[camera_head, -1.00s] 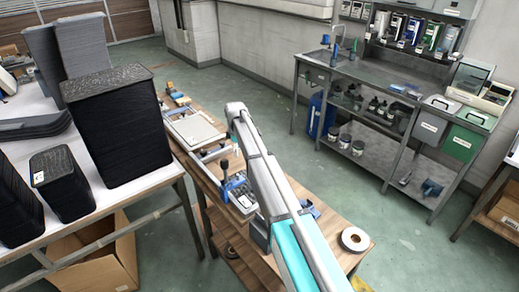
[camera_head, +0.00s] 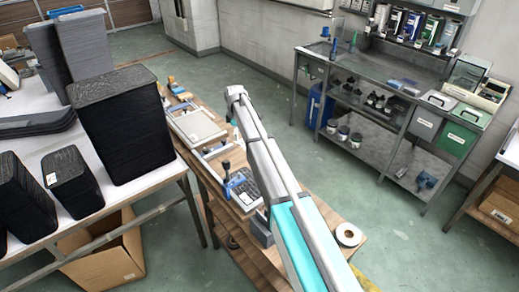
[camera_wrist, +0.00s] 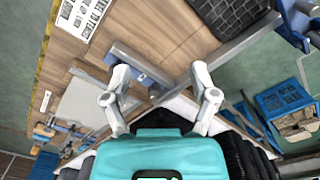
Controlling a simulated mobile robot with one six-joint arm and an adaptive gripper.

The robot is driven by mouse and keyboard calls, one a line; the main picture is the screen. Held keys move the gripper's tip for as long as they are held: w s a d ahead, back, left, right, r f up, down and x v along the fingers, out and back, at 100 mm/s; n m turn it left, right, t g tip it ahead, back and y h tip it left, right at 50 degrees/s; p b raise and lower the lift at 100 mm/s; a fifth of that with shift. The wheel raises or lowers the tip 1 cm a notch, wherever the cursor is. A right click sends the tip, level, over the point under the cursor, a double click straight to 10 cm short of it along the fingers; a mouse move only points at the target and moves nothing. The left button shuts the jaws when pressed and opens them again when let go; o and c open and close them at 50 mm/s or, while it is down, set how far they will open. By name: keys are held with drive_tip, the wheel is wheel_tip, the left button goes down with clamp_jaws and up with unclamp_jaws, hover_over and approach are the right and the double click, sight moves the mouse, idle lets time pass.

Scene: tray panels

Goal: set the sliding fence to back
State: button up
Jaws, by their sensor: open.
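My gripper (camera_wrist: 160,88) shows in the wrist view with its two pale fingers spread apart and nothing between them. Beyond the fingers is a grey metal bar (camera_wrist: 238,40) running diagonally over the wooden bench, and a shorter grey bar (camera_wrist: 140,64) with a blue part. One of these seems to be the sliding fence, but I cannot tell which, nor whether a finger touches it. In the head view the fixture (camera_head: 243,190) with blue parts stands on the bench beside my arm, which hides my gripper and part of the fixture.
A black stack of trays (camera_head: 122,125) stands on the white table left of the bench. A flat pale panel (camera_head: 198,127) lies farther back on the bench. A tape roll (camera_head: 348,234) lies at its near right. A blue bin (camera_wrist: 283,97) shows in the wrist view.

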drive_tip(key=s+d+m+b, duration=0.1)
drive_tip(key=s+d+m, duration=0.4)
drive_tip(key=s+d, duration=0.3)
drive_tip(key=s+f, duration=0.1)
drive_tip(key=s, duration=0.3)
drive_tip(key=shift+s+d+m, duration=0.2)
drive_tip(key=shift+s+m, duration=0.1)
drive_tip(key=shift+r, duration=0.1)
idle(0.4)
drive_tip(key=s+d+m, duration=0.5)
drive_tip(key=s, duration=0.7)
drive_tip(key=s+d+m, duration=0.5)
drive_tip(key=s, duration=0.7)
drive_tip(key=shift+s+d, duration=0.15)
drive_tip(key=shift+s, duration=0.2)
